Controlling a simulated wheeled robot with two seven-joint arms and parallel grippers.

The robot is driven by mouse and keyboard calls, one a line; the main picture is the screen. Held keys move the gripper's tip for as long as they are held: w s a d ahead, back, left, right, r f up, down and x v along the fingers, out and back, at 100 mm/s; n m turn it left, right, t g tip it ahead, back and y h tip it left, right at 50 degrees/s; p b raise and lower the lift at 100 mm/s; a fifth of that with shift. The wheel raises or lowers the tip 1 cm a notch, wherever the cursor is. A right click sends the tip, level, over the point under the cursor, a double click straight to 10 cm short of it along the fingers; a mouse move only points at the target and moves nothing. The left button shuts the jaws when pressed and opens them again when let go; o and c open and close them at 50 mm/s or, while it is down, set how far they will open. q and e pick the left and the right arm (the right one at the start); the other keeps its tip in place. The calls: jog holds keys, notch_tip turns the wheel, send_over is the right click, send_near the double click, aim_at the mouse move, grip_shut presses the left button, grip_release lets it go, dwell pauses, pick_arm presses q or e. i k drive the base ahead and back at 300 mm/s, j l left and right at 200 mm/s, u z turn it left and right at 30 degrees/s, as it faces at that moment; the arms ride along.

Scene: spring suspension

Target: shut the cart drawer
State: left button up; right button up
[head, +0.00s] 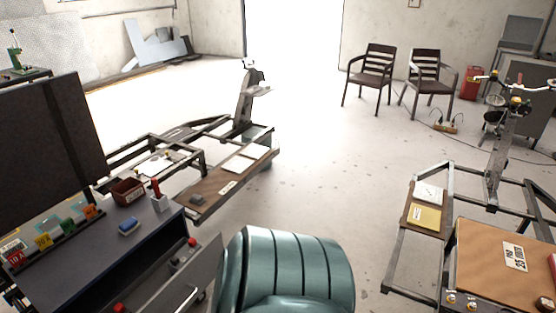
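The cart (105,265) stands at the lower left, with a dark grey top and a tall black back panel. Its drawer (203,272) is pulled out on the right side. A gap shows between the cart body and the drawer front, with red-topped and grey items (192,242) inside. A pale bar handle (183,300) is on the drawer's outer face. The drawer's near end is cut off by the bottom edge. Neither of my grippers is in view.
The cart top holds a brown box, a blue block, a white cup and several coloured tags. A teal ribbed shape (290,265), which I cannot identify, stands right of the drawer. Metal frames (220,190) stand behind the cart and at right. Open floor (330,170) lies between.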

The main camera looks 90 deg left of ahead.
aim_at(155, 290)
jog(key=k+l+u, duration=0.1)
jog(key=k+l, duration=0.25)
jog(key=u, duration=3.3)
